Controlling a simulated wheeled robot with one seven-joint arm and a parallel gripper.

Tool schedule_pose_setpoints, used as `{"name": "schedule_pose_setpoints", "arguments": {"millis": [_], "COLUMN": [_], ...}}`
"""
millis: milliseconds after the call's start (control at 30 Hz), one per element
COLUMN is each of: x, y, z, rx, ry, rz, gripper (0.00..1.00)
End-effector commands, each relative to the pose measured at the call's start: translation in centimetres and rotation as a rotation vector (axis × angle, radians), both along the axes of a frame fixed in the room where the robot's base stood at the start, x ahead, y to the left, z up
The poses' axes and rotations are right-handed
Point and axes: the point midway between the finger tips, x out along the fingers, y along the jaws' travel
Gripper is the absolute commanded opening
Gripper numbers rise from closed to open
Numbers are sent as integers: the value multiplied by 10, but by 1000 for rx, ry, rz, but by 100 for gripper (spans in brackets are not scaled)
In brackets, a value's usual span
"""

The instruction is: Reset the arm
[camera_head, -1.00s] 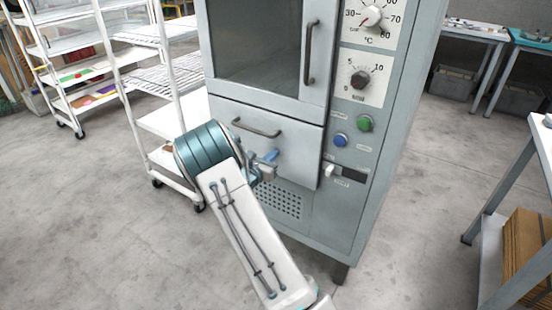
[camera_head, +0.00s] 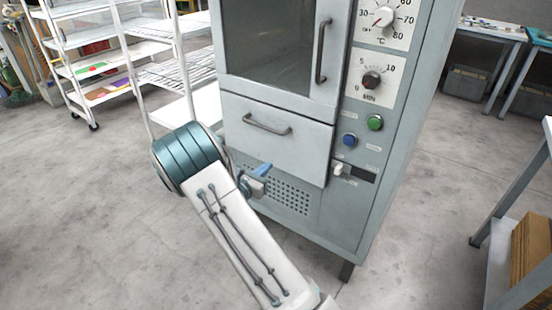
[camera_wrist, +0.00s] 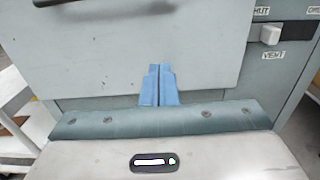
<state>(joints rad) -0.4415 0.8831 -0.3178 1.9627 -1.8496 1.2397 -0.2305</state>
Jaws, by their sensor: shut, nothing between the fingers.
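My gripper (camera_wrist: 160,72) shows in the wrist view as two blue fingers pressed together, with nothing between them. In the head view its blue tip (camera_head: 262,169) shows just past my arm's teal joint, in front of the cabinet's lower part. It appears near the drawer front (camera_head: 275,135) and the vent grille; I cannot tell the exact gap. The rest of my gripper is partly hidden behind my arm.
A grey oven cabinet (camera_head: 385,190) with dials, a green button (camera_head: 375,122), a blue button (camera_head: 349,140) and a white switch (camera_head: 338,169) stands ahead. A white rack (camera_head: 187,108) stands left, a table (camera_head: 530,180) right. Floor at left is clear.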

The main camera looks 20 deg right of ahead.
Motion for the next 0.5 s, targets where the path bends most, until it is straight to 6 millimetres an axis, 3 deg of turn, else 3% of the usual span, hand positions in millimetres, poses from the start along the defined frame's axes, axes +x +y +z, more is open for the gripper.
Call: {"name": "schedule_pose_setpoints", "arguments": {"millis": [200,400,500], "x": [-17,-21,-26], "y": [26,30,24], "z": [0,0,10], "rx": [1,3,31], "ry": [1,-1,-15], "rz": [2,-3,-34], "gripper": [0,0,0]}}
